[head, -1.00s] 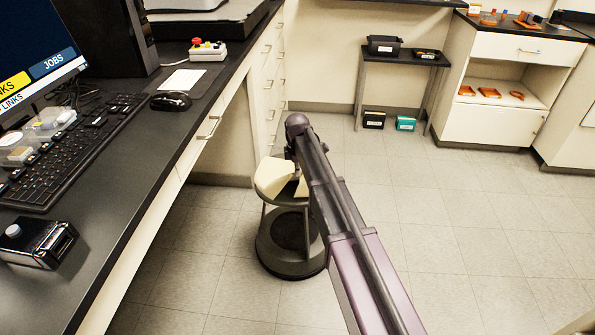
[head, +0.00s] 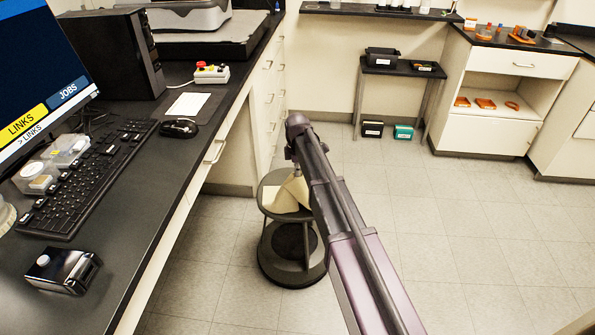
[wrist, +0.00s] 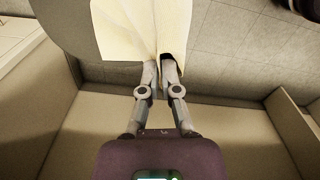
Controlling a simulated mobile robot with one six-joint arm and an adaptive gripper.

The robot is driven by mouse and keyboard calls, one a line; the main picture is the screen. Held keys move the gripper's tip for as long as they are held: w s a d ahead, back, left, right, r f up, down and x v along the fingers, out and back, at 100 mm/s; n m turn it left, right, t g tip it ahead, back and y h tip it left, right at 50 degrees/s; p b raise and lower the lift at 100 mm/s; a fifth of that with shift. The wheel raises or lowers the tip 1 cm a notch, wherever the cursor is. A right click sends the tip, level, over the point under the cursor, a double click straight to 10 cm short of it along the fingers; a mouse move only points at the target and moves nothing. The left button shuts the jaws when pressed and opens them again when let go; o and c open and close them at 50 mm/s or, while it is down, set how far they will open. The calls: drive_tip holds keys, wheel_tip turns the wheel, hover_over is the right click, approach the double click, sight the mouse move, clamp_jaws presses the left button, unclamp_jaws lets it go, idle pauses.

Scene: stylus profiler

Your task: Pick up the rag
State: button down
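The pale yellow rag (head: 285,198) is on the seat of a dark round stool (head: 290,278). In the head view its upper part rises in a peak towards my gripper, and its lower part seems to rest on the seat. My arm hides its right side. In the wrist view the rag (wrist: 125,28) hangs in folds from my gripper (wrist: 160,72). The two fingertips are close together and pinch a fold of it. In the head view my gripper is mostly hidden by the arm.
A black-topped desk (head: 150,215) with a keyboard (head: 90,180) and a mouse (head: 178,128) runs along the left of the stool. A small table (head: 400,68) with dark bins stands against the back wall. The tiled floor to the right is clear.

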drive_tip(key=shift+r, duration=0.1)
wheel_tip(320, 180, up, 9)
drive_tip(key=p, duration=0.9)
idle(1.3)
